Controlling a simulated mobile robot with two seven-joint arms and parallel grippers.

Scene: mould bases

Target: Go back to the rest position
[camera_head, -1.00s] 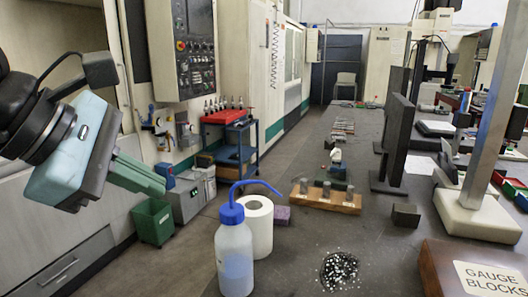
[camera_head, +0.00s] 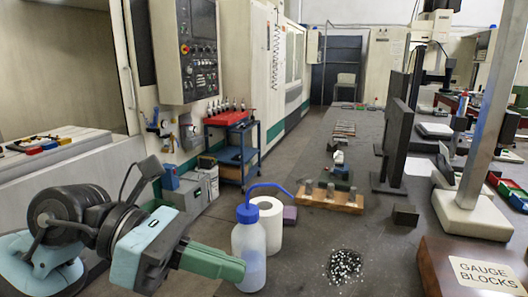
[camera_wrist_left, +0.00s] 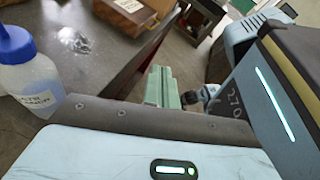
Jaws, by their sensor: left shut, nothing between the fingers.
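My left gripper (camera_head: 240,268) has green fingers that are shut and empty. In the head view it is at the lower left, its fingertips in front of or close beside the lower left of a clear wash bottle with a blue cap (camera_head: 249,238); I cannot tell whether they touch. In the left wrist view the green fingers (camera_wrist_left: 160,86) are together, and the bottle (camera_wrist_left: 30,75) stands apart from them at the left. My right gripper is not in view.
A paper roll (camera_head: 267,222) stands behind the bottle. A wooden block with metal pegs (camera_head: 340,204), a pile of small pieces (camera_head: 344,267) and a gauge blocks box (camera_head: 440,268) are on the dark table (camera_head: 310,270). A blue cart (camera_head: 232,150) stands beyond.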

